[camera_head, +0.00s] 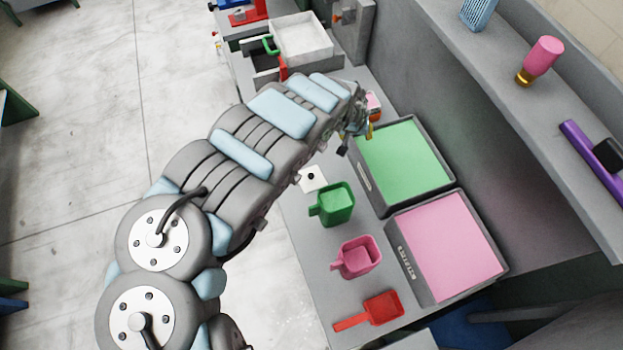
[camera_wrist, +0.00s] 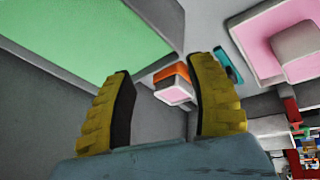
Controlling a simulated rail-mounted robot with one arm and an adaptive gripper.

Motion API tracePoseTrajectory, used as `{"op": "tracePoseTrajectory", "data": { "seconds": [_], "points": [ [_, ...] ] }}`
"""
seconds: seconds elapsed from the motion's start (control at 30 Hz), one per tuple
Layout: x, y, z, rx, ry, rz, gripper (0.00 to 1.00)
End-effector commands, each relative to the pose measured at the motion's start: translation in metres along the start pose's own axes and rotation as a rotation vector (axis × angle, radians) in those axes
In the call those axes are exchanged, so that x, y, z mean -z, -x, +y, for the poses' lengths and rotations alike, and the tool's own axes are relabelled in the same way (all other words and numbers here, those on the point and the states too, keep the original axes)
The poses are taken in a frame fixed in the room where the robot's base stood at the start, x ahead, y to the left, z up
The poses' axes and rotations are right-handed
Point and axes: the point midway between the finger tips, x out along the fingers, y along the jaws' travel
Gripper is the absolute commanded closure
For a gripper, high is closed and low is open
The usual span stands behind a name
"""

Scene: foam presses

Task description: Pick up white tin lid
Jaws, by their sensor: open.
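A small white square piece with a dark round spot at its middle (camera_head: 312,178) lies flat on the grey bench, left of the green cup. It looks like the white tin lid. My gripper (camera_head: 356,127) is beyond it, up and to the right in the head view, over the bench beside the green tray. I cannot make out the lid in the wrist view.
An orange-and-pink block (camera_wrist: 173,84) stands beyond the fingertips. The green tray (camera_head: 362,184) and pink tray (camera_head: 404,262) line the bench's wall side. A green cup (camera_head: 331,205), pink cup (camera_head: 357,257) and red scoop (camera_head: 381,309) stand in front. A shelf (camera_head: 500,62) runs along the right.

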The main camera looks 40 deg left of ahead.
Motion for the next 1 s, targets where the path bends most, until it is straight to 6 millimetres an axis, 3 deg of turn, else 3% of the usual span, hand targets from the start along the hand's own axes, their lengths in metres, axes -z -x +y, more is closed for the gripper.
{"op": "tracePoseTrajectory", "data": {
  "seconds": [0.03,0.1,0.3,0.5,1.0],
  "points": [
    [-0.009,0.007,-0.025,0.047,0.005,-0.035,0.44],
    [-0.025,0.015,-0.053,0.100,0.017,-0.089,0.44],
    [-0.055,0.036,-0.107,0.202,0.049,-0.186,0.44],
    [-0.065,0.036,-0.119,0.223,0.060,-0.214,0.44],
    [-0.075,-0.012,-0.129,0.220,0.059,-0.210,0.44]
  ]
}}
